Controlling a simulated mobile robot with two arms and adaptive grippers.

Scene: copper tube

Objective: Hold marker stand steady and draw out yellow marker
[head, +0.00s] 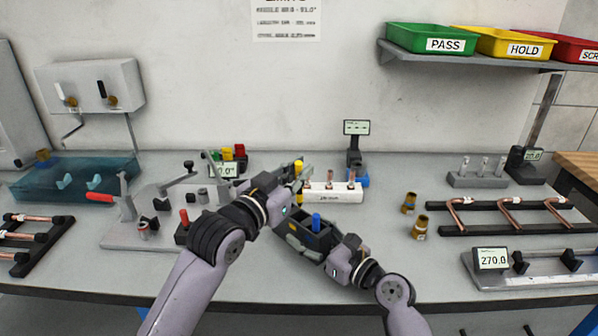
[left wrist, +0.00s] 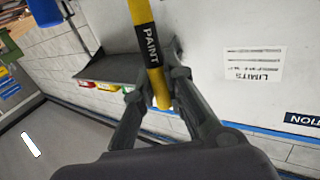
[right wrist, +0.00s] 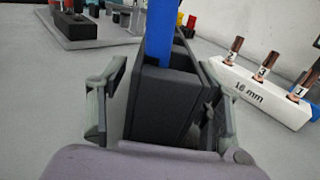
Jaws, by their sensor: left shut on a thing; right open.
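The yellow marker (head: 298,167) is upright in my left gripper (head: 293,182), above the far end of the dark marker stand (head: 308,235). In the left wrist view, the fingers (left wrist: 156,88) close around the yellow marker (left wrist: 146,40), labelled PAINT. Its lower end is out of that view, so I cannot tell whether it is clear of the stand. A blue marker (head: 316,221) stands in the stand. My right gripper (right wrist: 160,112) is open, its fingers on either side of the black stand (right wrist: 160,105), with the blue marker (right wrist: 160,35) between them. Finger contact with the stand is unclear.
A white block (head: 335,193) with copper pieces stands close behind the stand. Two brass fittings (head: 415,222) lie to the right. A clamp fixture (head: 150,215) is at the left, and a gauge with a 270.0 display (head: 491,259) at the front right.

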